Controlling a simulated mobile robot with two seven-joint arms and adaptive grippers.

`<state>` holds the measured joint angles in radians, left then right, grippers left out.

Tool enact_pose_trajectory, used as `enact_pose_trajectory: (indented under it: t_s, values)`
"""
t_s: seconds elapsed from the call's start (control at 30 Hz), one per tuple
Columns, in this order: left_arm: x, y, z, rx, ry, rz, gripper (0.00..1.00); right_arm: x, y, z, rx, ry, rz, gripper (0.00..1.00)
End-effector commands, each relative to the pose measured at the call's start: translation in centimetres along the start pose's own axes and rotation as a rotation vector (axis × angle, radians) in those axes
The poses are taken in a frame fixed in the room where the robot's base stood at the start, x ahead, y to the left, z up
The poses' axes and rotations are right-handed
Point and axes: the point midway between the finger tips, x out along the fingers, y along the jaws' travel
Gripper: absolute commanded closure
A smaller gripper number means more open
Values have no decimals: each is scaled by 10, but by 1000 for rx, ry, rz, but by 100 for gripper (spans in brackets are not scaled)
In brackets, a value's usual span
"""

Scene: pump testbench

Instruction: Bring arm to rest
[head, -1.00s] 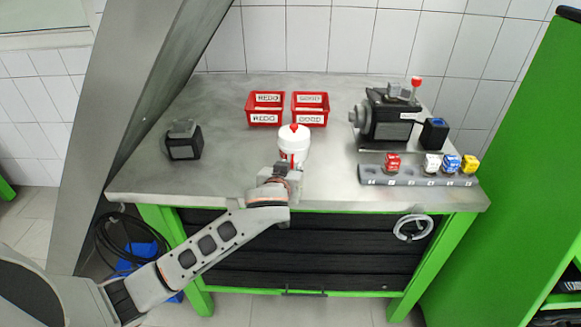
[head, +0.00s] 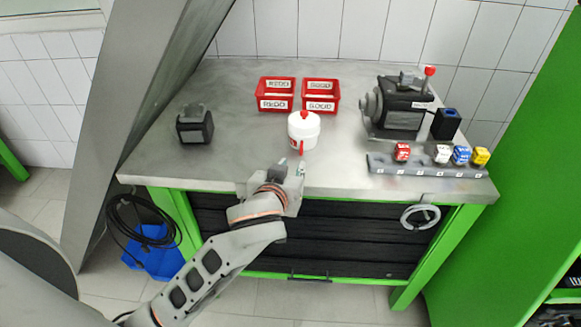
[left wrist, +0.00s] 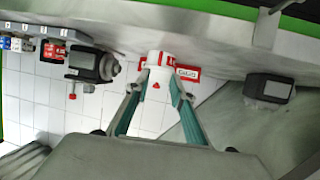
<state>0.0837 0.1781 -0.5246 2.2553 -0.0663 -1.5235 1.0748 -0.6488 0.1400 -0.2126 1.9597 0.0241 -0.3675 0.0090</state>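My left arm comes in from the lower left in the head view. Its gripper (head: 293,168) is over the front edge of the table (head: 210,165), just in front of the white canister with red knob (head: 303,133). In the left wrist view the two fingers (left wrist: 159,88) are spread, with the canister (left wrist: 155,68) showing beyond and between them. Nothing is held. The canister stands upright on the table and looks apart from the fingers. My right gripper is in neither view.
Red boxes labelled REDO (head: 275,102) and GOOD (head: 320,105) stand behind the canister. A dark block (head: 195,127) is at left. A pump (head: 398,108) and a rail (head: 425,167) with coloured cubes are at right. A green cabinet (head: 515,150) stands beyond the table.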

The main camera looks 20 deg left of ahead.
Motion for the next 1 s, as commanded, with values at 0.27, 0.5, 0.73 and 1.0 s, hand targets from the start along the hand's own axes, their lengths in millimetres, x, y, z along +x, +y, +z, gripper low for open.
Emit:
enact_pose_trajectory:
  t_s: [0.27,0.5,0.73,1.0]
  values:
    - [-3,0,0,1,0,-1,77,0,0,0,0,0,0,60]
    - [-2,-1,0,2,-1,-1,77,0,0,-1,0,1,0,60]
    - [-13,-35,48,145,-98,-44,77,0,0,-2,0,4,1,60]
    - [-64,-124,153,549,-357,-97,77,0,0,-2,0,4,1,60]
